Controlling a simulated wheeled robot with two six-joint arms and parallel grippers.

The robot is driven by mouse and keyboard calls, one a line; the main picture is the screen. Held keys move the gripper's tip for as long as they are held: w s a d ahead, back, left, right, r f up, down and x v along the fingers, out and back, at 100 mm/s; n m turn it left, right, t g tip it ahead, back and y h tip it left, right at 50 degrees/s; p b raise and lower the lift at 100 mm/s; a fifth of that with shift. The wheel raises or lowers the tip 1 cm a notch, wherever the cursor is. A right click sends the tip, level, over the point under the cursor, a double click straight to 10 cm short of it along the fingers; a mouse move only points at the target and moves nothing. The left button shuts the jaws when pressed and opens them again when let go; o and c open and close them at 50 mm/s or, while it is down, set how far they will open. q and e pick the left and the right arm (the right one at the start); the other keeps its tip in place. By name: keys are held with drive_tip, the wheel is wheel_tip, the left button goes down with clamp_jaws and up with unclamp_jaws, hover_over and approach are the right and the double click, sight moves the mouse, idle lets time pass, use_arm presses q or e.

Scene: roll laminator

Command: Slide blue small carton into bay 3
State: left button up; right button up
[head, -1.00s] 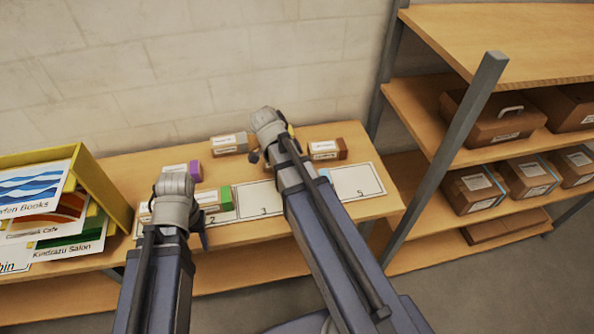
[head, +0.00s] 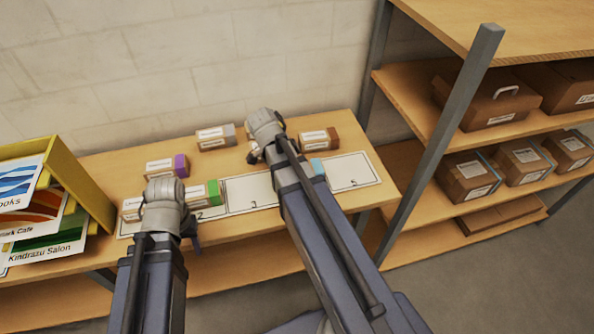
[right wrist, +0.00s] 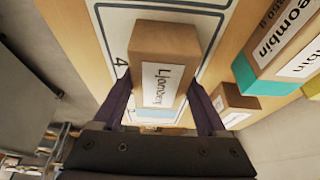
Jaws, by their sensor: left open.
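The blue small carton (head: 317,168) shows its light blue end beside my right forearm in the head view; the arm hides the rest. In the right wrist view, a brown carton with a white label (right wrist: 165,65) lies beside the number 4, between the fingers of my right gripper (right wrist: 160,90). Whether both fingers touch it is unclear. My right gripper's fingertips are hidden in the head view. Bay 3 (head: 250,192) on the white numbered strip looks empty. My left gripper (head: 185,235) is open, in front of the green-ended carton (head: 203,193) and bay 2, its fingers partly hidden.
Purple-ended (head: 166,166), grey-ended (head: 215,137) and brown (head: 319,140) cartons stand along the back of the table. Another carton (head: 131,208) sits left of my left gripper. A yellow sign holder (head: 75,180) is at the left. A shelf post (head: 440,145) rises at the right.

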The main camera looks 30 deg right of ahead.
drive_tip(key=c, duration=0.9)
drive_tip(key=shift+w+a, duration=0.5)
drive_tip(key=shift+a, duration=2)
drive_tip(key=shift+w+a, duration=0.55)
drive_tip(key=shift+a, duration=2)
drive_tip(key=shift+w+a, duration=0.5)
drive_tip(key=shift+a, duration=2)
drive_tip(key=shift+c, duration=0.2)
drive_tip(key=o, duration=1.4)
wheel_tip(320, 180, up, 6)
drive_tip(key=p, duration=0.6)
